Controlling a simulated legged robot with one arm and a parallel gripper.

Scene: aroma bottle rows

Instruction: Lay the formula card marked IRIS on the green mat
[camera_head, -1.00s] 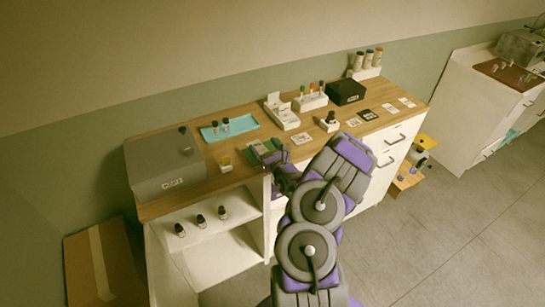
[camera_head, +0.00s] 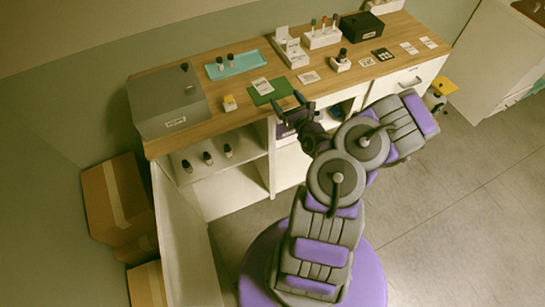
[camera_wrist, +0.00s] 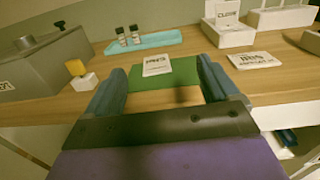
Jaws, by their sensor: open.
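The green mat (camera_head: 279,88) lies near the front edge of the wooden counter. A white card (camera_head: 262,86) lies flat on it, towards its back left. In the wrist view this card (camera_wrist: 157,65) has dark lettering that is too blurred to read surely. Another card (camera_head: 309,77) lies on the wood just right of the mat; its lettering (camera_wrist: 254,60) is also unclear. My gripper (camera_head: 288,102) is open and empty at the mat's front edge, apart from the card. Its two fingers (camera_wrist: 160,82) frame the mat in the wrist view.
A grey box (camera_head: 168,105) stands at left, with a small yellow-topped item (camera_head: 230,103) beside it. A teal tray (camera_head: 236,65) with small bottles lies behind. A white card holder (camera_head: 289,48), a bottle stand (camera_head: 341,62) and a black box (camera_head: 361,25) stand to the right.

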